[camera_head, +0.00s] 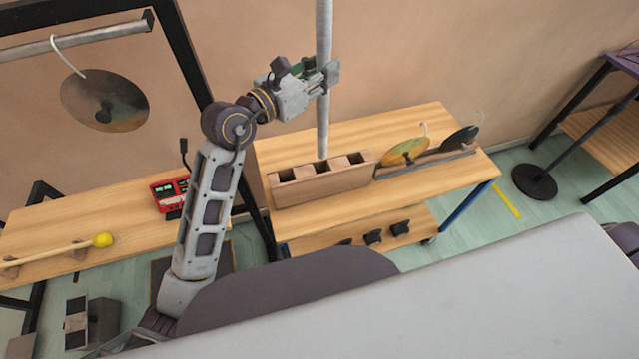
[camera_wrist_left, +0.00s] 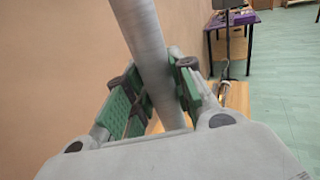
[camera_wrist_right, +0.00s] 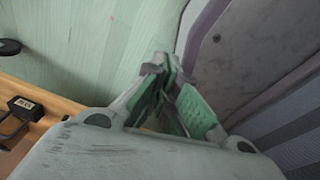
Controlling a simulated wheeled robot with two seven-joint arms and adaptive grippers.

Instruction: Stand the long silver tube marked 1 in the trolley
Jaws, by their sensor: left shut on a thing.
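The long silver tube (camera_head: 324,120) stands about upright in the head view, its top running out of the picture. My left gripper (camera_head: 325,78) is shut on it; the grip shows in the left wrist view too, around the tube (camera_wrist_left: 142,40). The tube's lower end is over the middle of the wooden socket block (camera_head: 322,187) on the trolley (camera_head: 430,122). I cannot tell whether the end is above or just inside an opening. No mark 1 is legible. My right gripper (camera_wrist_right: 170,85) shows only in the right wrist view, fingertips together, empty.
Metal discs (camera_head: 403,151) stand in a rack right of the block. A hanging disc (camera_head: 104,100), a red device (camera_head: 170,190) and a yellow-headed mallet (camera_head: 102,240) are at left. A wall stands close behind the trolley. A dark round stand base (camera_head: 534,181) is at right.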

